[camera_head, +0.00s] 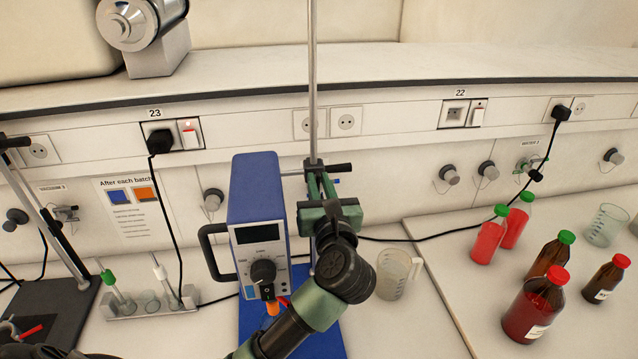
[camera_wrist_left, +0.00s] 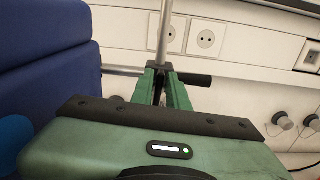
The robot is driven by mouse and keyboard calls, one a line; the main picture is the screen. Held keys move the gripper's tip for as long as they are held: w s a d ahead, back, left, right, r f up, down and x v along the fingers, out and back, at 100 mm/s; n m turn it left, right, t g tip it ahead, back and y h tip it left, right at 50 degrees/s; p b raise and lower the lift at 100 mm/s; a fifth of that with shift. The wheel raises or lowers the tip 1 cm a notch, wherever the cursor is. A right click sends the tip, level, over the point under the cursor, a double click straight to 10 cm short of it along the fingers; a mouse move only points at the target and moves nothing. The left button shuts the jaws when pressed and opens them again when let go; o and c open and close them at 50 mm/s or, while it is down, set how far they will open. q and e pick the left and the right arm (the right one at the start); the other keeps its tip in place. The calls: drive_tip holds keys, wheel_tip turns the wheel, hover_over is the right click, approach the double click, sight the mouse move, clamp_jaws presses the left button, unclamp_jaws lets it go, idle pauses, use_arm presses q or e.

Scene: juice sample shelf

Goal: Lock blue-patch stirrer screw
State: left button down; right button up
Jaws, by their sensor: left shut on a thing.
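The blue stirrer (camera_head: 256,205) stands upright left of a metal stand rod (camera_head: 313,80), above a blue base plate (camera_head: 330,341). Its front has a dark display and a black knob (camera_head: 263,272). A black screw handle (camera_head: 338,168) sticks out to the right at the rod's clamp; it also shows in the left wrist view (camera_wrist_left: 194,79). My left gripper (camera_head: 316,176) is shut on the screw at the rod, its fingers (camera_wrist_left: 161,88) covering part of the clamp. The stirrer's blue side (camera_wrist_left: 45,60) fills the left of the wrist view. My right gripper is not in view.
A clear beaker (camera_head: 396,274) stands just right of my left wrist. Red-filled and brown bottles (camera_head: 533,305) stand farther right. A rack (camera_head: 150,305) with green- and white-topped items stands left. A black cable (camera_head: 180,235) hangs from a wall socket.

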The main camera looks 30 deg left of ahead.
use_arm(q)
drive_tip(key=shift+w+d+f+m, duration=0.15)
drive_tip(key=shift+f+m, duration=0.1)
drive_tip(key=shift+m, duration=2.65)
drive_tip(key=shift+w+d+f+m, duration=0.1)
drive_tip(key=shift+d+f+m, duration=0.1)
drive_tip(key=shift+m, duration=2.7)
drive_tip(key=shift+w+d+f+m, duration=0.1)
drive_tip(key=shift+f+m, duration=0.15)
drive_tip(key=shift+m, duration=2.65)
drive_tip(key=c, duration=1.4)
unclamp_jaws()
drive_tip(key=b+v, duration=0.3)
drive_tip(key=v, duration=0.4)
drive_tip(key=shift+s+d, duration=0.25)
drive_tip(key=shift+s, duration=0.05)
